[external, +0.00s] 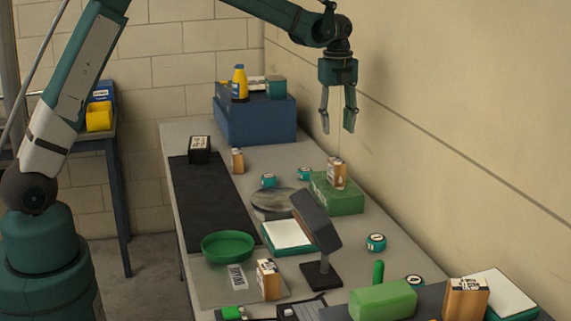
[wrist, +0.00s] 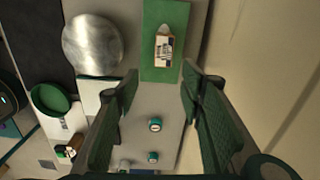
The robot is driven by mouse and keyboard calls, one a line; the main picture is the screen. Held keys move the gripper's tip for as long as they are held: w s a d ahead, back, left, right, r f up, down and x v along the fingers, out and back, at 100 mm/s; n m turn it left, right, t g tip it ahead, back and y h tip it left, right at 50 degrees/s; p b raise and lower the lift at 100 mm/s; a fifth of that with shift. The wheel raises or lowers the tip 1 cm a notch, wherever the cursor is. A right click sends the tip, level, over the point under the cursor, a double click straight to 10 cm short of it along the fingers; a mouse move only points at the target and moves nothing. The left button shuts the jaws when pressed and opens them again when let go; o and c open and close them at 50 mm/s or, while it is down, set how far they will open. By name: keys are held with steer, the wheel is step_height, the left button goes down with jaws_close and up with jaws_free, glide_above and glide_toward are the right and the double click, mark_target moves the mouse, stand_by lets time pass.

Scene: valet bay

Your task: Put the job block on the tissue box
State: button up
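The tissue box (external: 345,203) is a green box on the right side of the bench, near the wall. It also shows in the wrist view (wrist: 152,70), with a pale tissue tuft on top. A light wooden block with a printed label (external: 337,172), which looks like a job block, stands on the tissue box beside the tuft; it shows in the wrist view (wrist: 163,50) too. My gripper (external: 338,128) is open and empty, pointing down well above the bench. In the wrist view its two fingers (wrist: 160,88) are apart with nothing between them.
Similar labelled blocks stand at the back (external: 237,161), near the green bowl (external: 228,246) and at the front right (external: 466,299). A dark block (external: 200,150) is at the back left. A black tilted stand (external: 318,225) rises mid-bench. A blue bin (external: 255,119) stands behind.

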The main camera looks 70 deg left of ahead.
steer(key=s+d+r+n+t, duration=0.2)
steer(key=s+d+r+n, duration=0.2)
steer(key=s+d+r, duration=0.5)
steer(key=s+d+r+n+t, duration=0.1)
steer(key=s+d+r+n, duration=0.45)
steer(key=s+d, duration=0.7)
steer(key=s+d+f+n+t, duration=0.1)
steer(key=s+d+f+n, duration=0.1)
steer(key=s, duration=0.6)
steer(key=s+d+f+n+t, duration=0.1)
steer(key=s+d+f+n, duration=0.1)
steer(key=s+d, duration=0.3)
steer(key=s+d+f+n+t, duration=0.2)
steer(key=s+d+n, duration=0.1)
steer(key=s, duration=0.8)
steer(key=shift+d+f+n, duration=0.15)
steer(key=shift+d+n, duration=0.25)
steer(key=shift+n, duration=0.05)
